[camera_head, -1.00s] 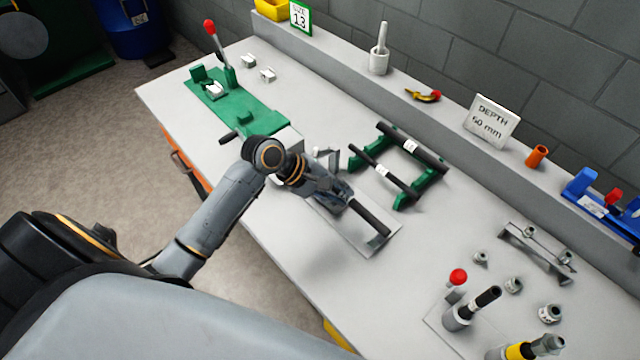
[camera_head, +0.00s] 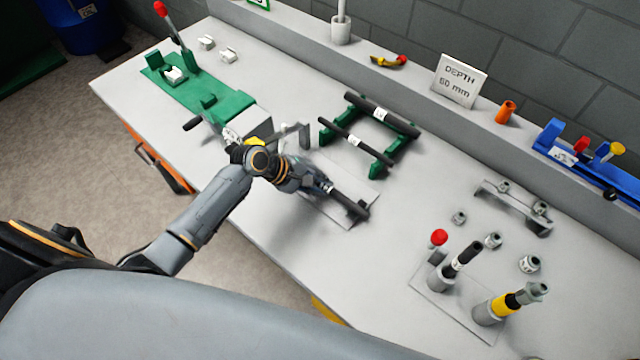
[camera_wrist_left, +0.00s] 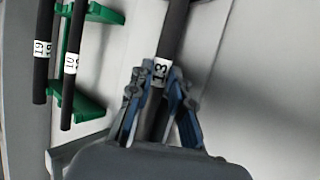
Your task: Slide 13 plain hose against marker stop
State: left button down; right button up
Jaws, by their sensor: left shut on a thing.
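My left gripper (camera_head: 318,183) is shut on a black hose (camera_head: 348,202) and holds it over a light grey plate (camera_head: 352,222) on the bench. In the left wrist view the fingers (camera_wrist_left: 162,100) close around the hose (camera_wrist_left: 172,35), just below its white label "13" (camera_wrist_left: 161,71). In the head view the hose's free end points to the near right, by a small dark upright at the plate's end. I cannot tell whether they touch. A grey upright bracket (camera_head: 303,133) stands behind the gripper. The wrist and fingers hide the hose's other end.
A green rack (camera_head: 392,158) with two labelled black hoses stands behind the plate. A green lever fixture (camera_head: 205,97) is at the left. Upright tools on a plate (camera_head: 428,283) and small fittings (camera_head: 493,240) are at the right. A "DEPTH 60 mm" sign (camera_head: 459,82) stands on the ledge.

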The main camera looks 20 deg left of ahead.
pick_arm(q)
jog(key=shift+p, duration=0.4)
pick_arm(e)
jog(key=shift+r, duration=0.35)
jog(key=shift+a, duration=0.15)
pick_arm(q)
jog(key=shift+w+a, duration=0.25)
jog(key=shift+a, duration=0.35)
pick_arm(e)
jog(key=shift+f, duration=0.1)
